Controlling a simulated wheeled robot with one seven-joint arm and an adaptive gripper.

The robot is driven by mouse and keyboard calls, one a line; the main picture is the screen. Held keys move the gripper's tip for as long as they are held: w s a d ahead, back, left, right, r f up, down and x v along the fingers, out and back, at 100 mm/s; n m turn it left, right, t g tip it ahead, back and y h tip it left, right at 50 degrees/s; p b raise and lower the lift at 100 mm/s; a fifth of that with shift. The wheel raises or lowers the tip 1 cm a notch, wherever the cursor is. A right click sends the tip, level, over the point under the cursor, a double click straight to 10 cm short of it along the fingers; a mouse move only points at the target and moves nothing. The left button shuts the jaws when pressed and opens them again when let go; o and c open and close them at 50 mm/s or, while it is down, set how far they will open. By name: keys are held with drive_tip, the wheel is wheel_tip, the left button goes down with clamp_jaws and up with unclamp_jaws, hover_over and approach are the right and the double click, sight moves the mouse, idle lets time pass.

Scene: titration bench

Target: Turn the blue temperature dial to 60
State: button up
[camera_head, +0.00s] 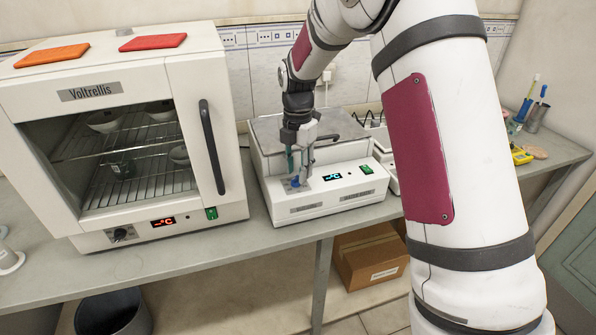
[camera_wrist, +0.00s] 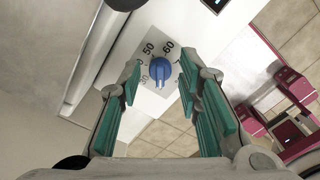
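The blue temperature dial (camera_wrist: 159,68) sits on a white panel with printed numbers around it; 50 and 60 are readable, others are partly hidden. Its pale pointer line points toward the lower edge of the picture, away from the 60. My gripper (camera_wrist: 160,84) is open, with a green-padded finger on each side of the dial and visible gaps between. In the head view the dial (camera_head: 295,182) shows at the left front of the white hotplate unit (camera_head: 330,195), just below my gripper (camera_head: 298,168). The unit's blue display shows dashes and °C.
A white oven (camera_head: 115,130) with a black door handle stands close to the left of the unit. A green switch (camera_head: 366,169) is on the unit's right front. A cardboard box (camera_head: 370,258) is under the bench (camera_head: 270,236).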

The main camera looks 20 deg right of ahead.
drive_tip(key=shift+f, duration=0.8)
drive_tip(key=shift+c, duration=0.6)
clamp_jaws()
